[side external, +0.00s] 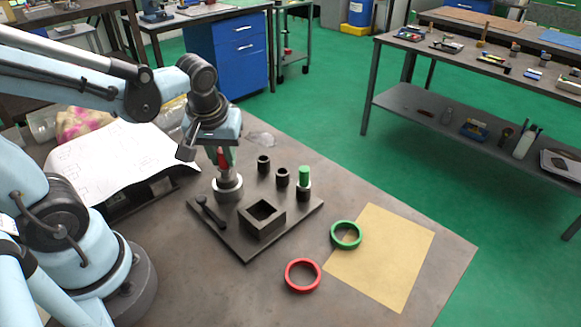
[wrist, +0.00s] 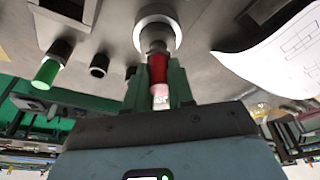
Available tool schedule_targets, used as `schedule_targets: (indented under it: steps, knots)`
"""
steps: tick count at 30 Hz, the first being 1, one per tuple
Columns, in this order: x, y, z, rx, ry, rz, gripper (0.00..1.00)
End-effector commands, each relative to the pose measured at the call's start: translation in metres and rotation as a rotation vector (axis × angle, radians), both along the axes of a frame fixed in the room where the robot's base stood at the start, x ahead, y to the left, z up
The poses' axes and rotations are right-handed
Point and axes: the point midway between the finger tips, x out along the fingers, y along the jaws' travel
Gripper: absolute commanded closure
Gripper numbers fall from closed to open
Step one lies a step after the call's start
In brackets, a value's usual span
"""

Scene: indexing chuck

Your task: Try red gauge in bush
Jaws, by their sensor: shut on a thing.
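The red gauge (side external: 222,158) is upright in my gripper (side external: 224,152), directly over the round silver-grey bush (side external: 228,190) on the dark base plate. In the wrist view the red gauge (wrist: 157,67) sits between my two green fingers (wrist: 159,88), which are shut on it. Its grey lower end points into the ring of the bush (wrist: 174,23). The tip is hidden, so I cannot tell how deep it sits in the bore.
A green gauge (side external: 304,175) stands in a black holder; two empty black holders (side external: 263,163) (side external: 282,177) are beside it. A square open box (side external: 262,222) and a lever (side external: 209,212) are on the plate. Green (side external: 346,235) and red (side external: 302,276) rings lie near a tan sheet (side external: 385,260).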

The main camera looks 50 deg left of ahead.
Motion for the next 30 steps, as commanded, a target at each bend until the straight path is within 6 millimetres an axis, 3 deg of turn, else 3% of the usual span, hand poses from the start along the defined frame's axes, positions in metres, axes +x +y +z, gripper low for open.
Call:
schedule_targets:
  steps: [30]
  knots:
    - [0.0, 0.0, 0.046, 0.0, 0.0, 0.0, 1.0]
